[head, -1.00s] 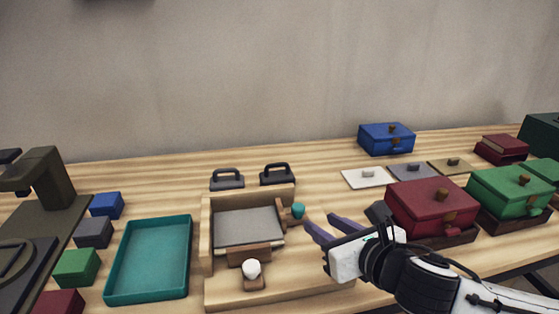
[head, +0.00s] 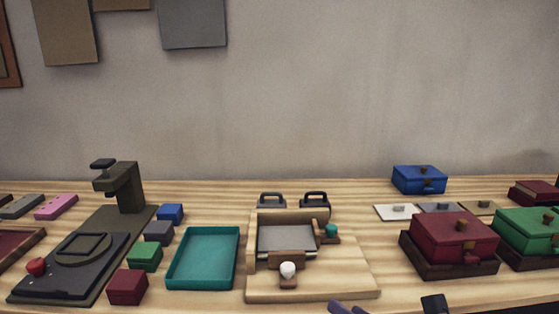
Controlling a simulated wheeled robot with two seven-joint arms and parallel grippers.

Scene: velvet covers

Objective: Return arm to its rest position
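My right gripper (head: 348,309) shows only at the bottom edge, as two purple fingertips slightly apart with nothing seen between them. A dark part of my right arm (head: 435,304) shows beside it. The rest of that arm is below the frame. The gripper is in front of the wooden fixture (head: 330,283), apart from it. The fixture has a grey plate (head: 287,238), a white knob (head: 288,269) and a teal knob (head: 331,230). My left gripper is not in view.
A teal tray (head: 203,284) stands left of the fixture, beside several coloured blocks. A dark press (head: 122,188) stands further left. Red (head: 452,236), green (head: 530,229) and blue (head: 419,180) lidded boxes are at the right. Bare table lies between fixture and red box.

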